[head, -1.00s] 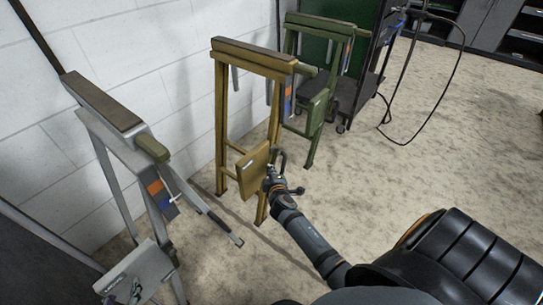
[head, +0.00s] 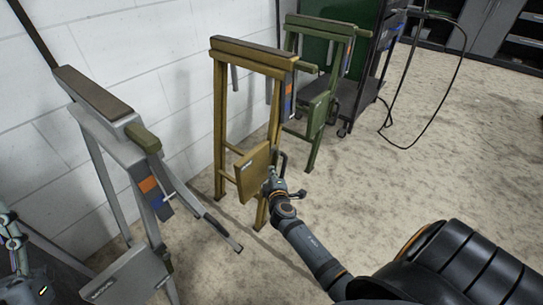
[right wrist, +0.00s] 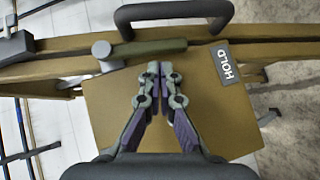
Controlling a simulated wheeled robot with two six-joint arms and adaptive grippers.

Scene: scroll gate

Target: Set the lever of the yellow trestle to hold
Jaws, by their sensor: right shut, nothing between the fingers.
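The yellow trestle (head: 249,57) stands in the middle of the head view, its plate (head: 251,172) low on the front. In the right wrist view the plate (right wrist: 115,118) carries a grey HOLD label (right wrist: 226,64). The lever (right wrist: 145,48), with an olive grip and grey pivot, lies across the plate's top edge, its grip pointing right towards the label. My right gripper (right wrist: 153,69) is shut and empty, its tips just below the grip; contact is unclear. It also shows in the head view (head: 270,184). My left gripper (head: 12,232) is partly cut off at the left edge.
A dark loop handle (right wrist: 172,12) sticks out beyond the lever. A grey trestle (head: 135,145) stands at left and a green trestle (head: 318,95) behind. A dark cart (head: 360,80) stands at the back. The floor at right is open.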

